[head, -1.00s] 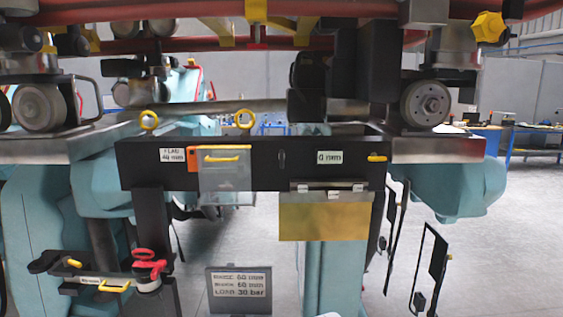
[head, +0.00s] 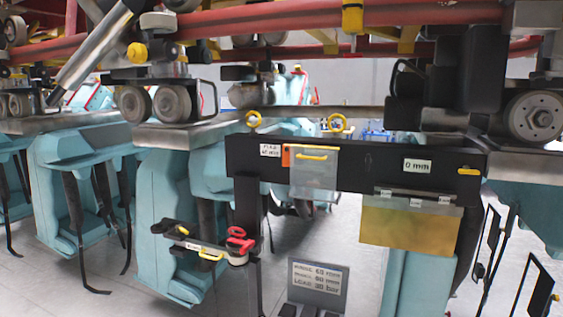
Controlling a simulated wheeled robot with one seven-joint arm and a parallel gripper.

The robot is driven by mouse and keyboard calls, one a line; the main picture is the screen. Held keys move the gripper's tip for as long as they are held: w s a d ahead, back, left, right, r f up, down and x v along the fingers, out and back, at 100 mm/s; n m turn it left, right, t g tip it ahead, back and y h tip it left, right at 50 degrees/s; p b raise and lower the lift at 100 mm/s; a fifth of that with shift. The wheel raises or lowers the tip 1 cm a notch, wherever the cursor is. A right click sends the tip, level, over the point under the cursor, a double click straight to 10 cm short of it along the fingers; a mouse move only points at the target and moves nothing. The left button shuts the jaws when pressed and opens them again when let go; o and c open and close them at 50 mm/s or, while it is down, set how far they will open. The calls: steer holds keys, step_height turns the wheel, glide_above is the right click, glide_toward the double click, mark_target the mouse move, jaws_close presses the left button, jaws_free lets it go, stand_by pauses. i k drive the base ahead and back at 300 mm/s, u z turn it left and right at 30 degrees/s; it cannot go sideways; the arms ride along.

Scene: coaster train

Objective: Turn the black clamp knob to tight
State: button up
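A black knob-like part (head: 163,227) sits at the left end of a small dark bracket (head: 187,243) low in the head view; it looks like the black clamp knob. It is small, and I cannot tell how tight it is. A red knob (head: 239,240) stands at the bracket's right end, with a yellow handle (head: 210,254) between them. My gripper is not in view.
A black crossbeam (head: 360,163) with a "0 mm" label spans the right half. A brass-coloured plate (head: 408,226) hangs below it. A grey sign (head: 318,279) stands low in the middle. Teal seats (head: 85,195) fill the left. Grey floor (head: 35,285) shows at lower left.

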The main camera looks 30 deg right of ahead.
mark_target(368, 160)
steer(key=u, duration=1.95)
steer(key=k, duration=0.4)
steer(key=z, duration=1)
